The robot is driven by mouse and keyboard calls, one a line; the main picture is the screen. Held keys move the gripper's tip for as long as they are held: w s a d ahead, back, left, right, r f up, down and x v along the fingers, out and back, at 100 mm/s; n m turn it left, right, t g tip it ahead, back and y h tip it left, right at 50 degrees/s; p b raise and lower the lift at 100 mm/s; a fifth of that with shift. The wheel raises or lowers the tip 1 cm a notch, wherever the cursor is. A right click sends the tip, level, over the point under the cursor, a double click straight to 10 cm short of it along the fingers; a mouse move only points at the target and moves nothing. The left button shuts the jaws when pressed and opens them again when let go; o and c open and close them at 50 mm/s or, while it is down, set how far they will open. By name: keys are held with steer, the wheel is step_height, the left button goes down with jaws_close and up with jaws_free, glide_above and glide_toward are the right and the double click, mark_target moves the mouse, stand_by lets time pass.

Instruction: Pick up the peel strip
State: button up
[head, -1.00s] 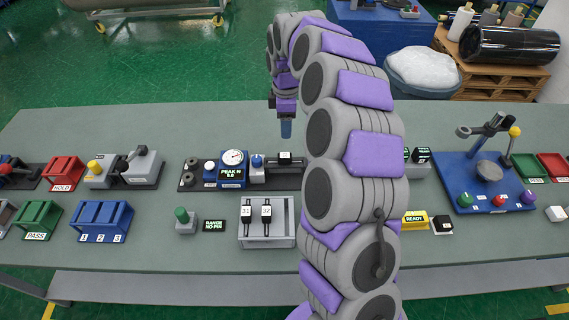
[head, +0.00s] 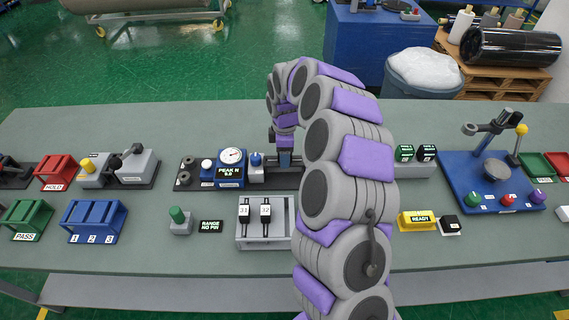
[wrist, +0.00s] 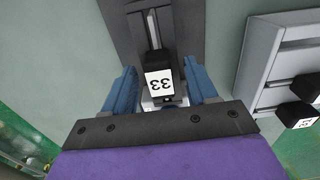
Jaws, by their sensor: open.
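A black block labelled 33 (wrist: 160,82), with a thin pale strip running from it along a dark grey slotted base (wrist: 185,20), shows in the wrist view; I take it to be the peel strip. My gripper (wrist: 163,78) is open, with one blue finger on each side of the block and visible gaps to it. In the head view my gripper (head: 285,158) is low over the test fixture, right of the dial gauge (head: 232,156), and hides the block.
A grey rack (head: 265,231) with blocks labelled 31 and 32 stands just in front; it also shows at the right of the wrist view (wrist: 262,60). A green-knobbed box (head: 180,221) and yellow READY box (head: 416,221) stand nearby. Bare bench lies behind the fixture.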

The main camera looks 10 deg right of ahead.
steer(key=shift+f, duration=0.1)
steer(key=c, duration=1.1)
steer(key=shift+o, duration=0.2)
